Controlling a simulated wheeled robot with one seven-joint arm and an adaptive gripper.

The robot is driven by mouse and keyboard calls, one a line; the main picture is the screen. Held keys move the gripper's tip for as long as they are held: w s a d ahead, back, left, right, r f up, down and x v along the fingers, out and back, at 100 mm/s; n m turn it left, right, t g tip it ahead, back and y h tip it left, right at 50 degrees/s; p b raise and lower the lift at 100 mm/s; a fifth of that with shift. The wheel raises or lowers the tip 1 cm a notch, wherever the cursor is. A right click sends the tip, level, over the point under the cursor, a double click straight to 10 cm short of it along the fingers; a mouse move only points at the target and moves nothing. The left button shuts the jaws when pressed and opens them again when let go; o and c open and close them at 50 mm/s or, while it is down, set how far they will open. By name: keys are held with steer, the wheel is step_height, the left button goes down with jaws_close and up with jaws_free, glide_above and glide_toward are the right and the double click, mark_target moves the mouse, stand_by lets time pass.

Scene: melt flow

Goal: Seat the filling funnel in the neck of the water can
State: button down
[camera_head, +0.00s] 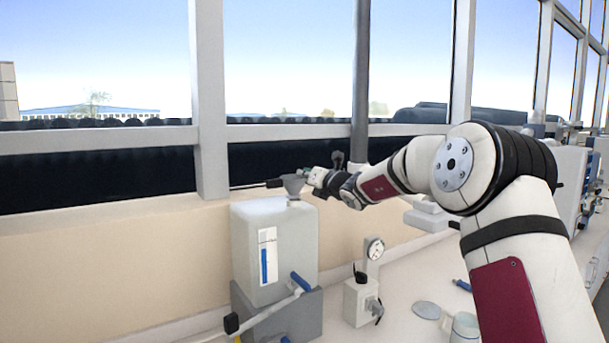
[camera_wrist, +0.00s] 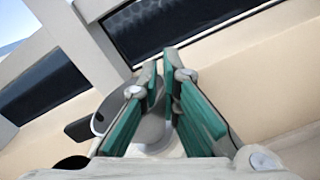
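The water can (camera_head: 272,245) is a pale, boxy container with a blue level strip on its front, on a grey block. The grey filling funnel (camera_head: 293,184) is upright directly over the can's small neck (camera_head: 294,199) at the top right. Whether its stem is inside the neck cannot be made out. My gripper (camera_head: 304,178) reaches in from the right at the funnel's rim. In the wrist view, the green-padded fingers (camera_wrist: 161,75) come close together at their tips around the funnel (camera_wrist: 152,128), which they partly hide.
A window wall with a sill runs close behind the can. A white pipe with a blue-handled valve (camera_head: 302,282) projects at the front. A box with a gauge (camera_head: 375,249) stands to the right. A disc (camera_head: 426,310) and a mug (camera_head: 464,328) are on the bench.

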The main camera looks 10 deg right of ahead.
steer(key=shift+f, duration=0.35)
steer(key=c, duration=1.7)
jaws_free()
steer(key=shift+s+d, duration=0.1)
steer(key=shift+s, duration=0.05)
steer(key=v, duration=1.1)
steer(key=shift+s, duration=0.4)
steer(key=o, duration=1.5)
